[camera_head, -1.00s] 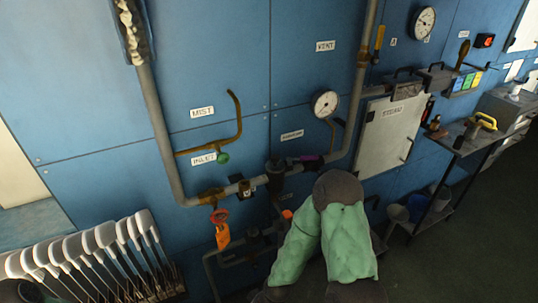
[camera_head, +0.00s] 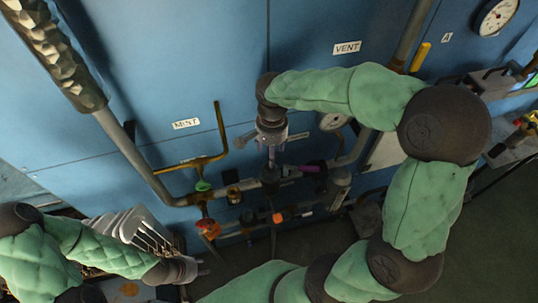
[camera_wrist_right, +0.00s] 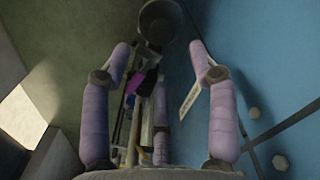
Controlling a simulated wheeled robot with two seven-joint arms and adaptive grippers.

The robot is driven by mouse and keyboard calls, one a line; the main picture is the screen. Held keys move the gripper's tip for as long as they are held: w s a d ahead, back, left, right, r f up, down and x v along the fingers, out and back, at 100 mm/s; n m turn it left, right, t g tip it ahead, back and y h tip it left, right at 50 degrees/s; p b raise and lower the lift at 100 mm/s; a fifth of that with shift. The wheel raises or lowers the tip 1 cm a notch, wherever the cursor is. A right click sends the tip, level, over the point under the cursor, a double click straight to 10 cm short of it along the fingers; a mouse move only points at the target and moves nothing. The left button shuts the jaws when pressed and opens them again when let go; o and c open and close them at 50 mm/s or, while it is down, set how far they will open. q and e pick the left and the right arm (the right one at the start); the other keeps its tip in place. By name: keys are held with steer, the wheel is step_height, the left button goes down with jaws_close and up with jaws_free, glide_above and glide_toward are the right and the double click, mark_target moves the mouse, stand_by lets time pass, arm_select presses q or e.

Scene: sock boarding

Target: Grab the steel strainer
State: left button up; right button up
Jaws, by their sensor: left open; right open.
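I cannot tell for certain which part is the steel strainer. A dark fitting (camera_head: 270,178) sits in the horizontal pipe, and a grey upright cylinder (camera_head: 341,180) stands to its right. My right gripper (camera_head: 272,152) points down just above the dark fitting, close to the wall. Its purple-padded fingers are apart in the right wrist view (camera_wrist_right: 160,58), with nothing clearly held between them. Beyond them a dark round cup-like thing (camera_wrist_right: 159,24) shows at the top; I cannot tell what it is. My left gripper (camera_head: 200,269) is open and empty at the lower left, away from the pipe.
White paddle-like boards (camera_head: 135,230) stand in a row at lower left. An orange-red valve handle (camera_head: 208,228), a brass branch pipe (camera_head: 215,150), a magenta sleeve (camera_head: 312,168) and a gauge (camera_head: 331,121) crowd the pipe. A bench (camera_head: 515,155) is at the right.

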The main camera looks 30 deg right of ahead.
steer(key=shift+w+d+r, duration=0.3)
steer(key=shift+d+r, duration=0.05)
steer(key=shift+f, duration=0.3)
glide_above(270, 176)
steer(key=w+d, duration=0.1)
steer(key=w, duration=0.1)
steer(key=f, duration=0.4)
steer(key=shift+s+d+f+b, duration=0.2)
steer(key=shift+s+f+b, duration=0.05)
steer(key=shift+f+b, duration=0.1)
steer(key=shift+s+a+f, duration=0.1)
steer(key=shift+a+f, duration=0.1)
steer(key=shift+f, duration=1.1)
steer(key=shift+a+f, duration=0.15)
steer(key=shift+f, duration=1.1)
jaws_close()
